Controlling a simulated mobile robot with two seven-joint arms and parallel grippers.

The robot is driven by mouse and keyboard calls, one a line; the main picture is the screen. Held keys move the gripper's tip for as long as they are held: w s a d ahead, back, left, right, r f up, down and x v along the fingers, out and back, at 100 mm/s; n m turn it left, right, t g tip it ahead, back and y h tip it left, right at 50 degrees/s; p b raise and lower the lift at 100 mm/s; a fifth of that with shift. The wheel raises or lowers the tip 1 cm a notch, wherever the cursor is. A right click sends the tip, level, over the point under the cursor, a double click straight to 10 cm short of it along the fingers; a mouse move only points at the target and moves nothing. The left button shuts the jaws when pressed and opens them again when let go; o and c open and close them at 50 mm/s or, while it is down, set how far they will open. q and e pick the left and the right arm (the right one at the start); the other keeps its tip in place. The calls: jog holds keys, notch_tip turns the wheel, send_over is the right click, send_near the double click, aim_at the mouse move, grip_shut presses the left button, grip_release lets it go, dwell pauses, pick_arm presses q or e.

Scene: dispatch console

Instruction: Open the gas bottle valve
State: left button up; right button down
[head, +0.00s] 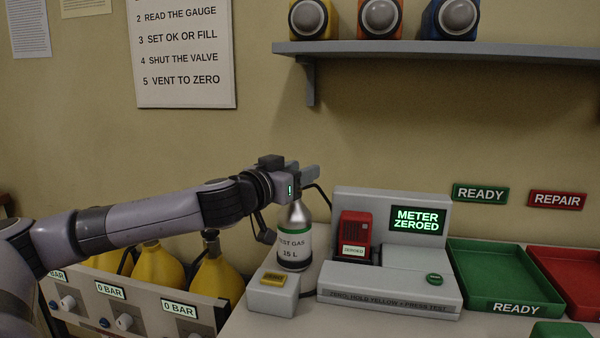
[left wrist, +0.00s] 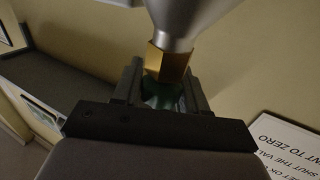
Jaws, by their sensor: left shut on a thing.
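The gas bottle (head: 293,215), silver with a white and green label reading "TEST GAS 15 L", stands upright on the bench left of the console. Its brass neck fitting (left wrist: 167,62) and a green valve knob (left wrist: 163,97) show in the left wrist view. My left gripper (head: 306,173) is at the bottle's top, with its fingers on either side of the green knob and shut on it. The gripper hides the valve in the head view. How far the valve is turned cannot be told. My right gripper is not in view.
The console (head: 390,285) holds a red meter (head: 357,228) and a screen (head: 417,220) reading "METER ZEROED". A small grey box (head: 272,295) with a yellow top piece stands before the bottle. A green tray (head: 512,290) is right. Yellow cylinders (head: 217,275) stand under my arm.

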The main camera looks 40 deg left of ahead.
pick_arm(q)
jog(key=n+g+y, duration=0.1)
jog(key=n+y, duration=0.1)
jog(key=y, duration=0.1)
jog(key=n+g+y, duration=0.1)
jog(key=n+y, duration=0.1)
jog(key=y, duration=0.2)
jog(key=shift+a+r+n, duration=0.1)
jog(key=shift+a+n, duration=0.1)
jog(key=shift+n, duration=0.2)
jog(key=n+g+y, duration=0.3)
jog(key=y, duration=0.1)
jog(key=shift+s+a+p, duration=0.2)
jog(key=shift+a+p, duration=0.05)
jog(key=shift+p, duration=0.05)
jog(key=shift+n+g+y, duration=0.5)
jog(key=shift+g, duration=0.2)
jog(key=shift+s+a+r, duration=0.1)
jog(key=shift+a+r, duration=0.05)
jog(key=o, duration=0.8)
jog(key=shift+c, duration=0.2)
jog(key=shift+o, duration=1)
notch_tip(320, 180, up, 20)
jog(key=p, duration=0.1)
jog(key=shift+p, duration=0.4)
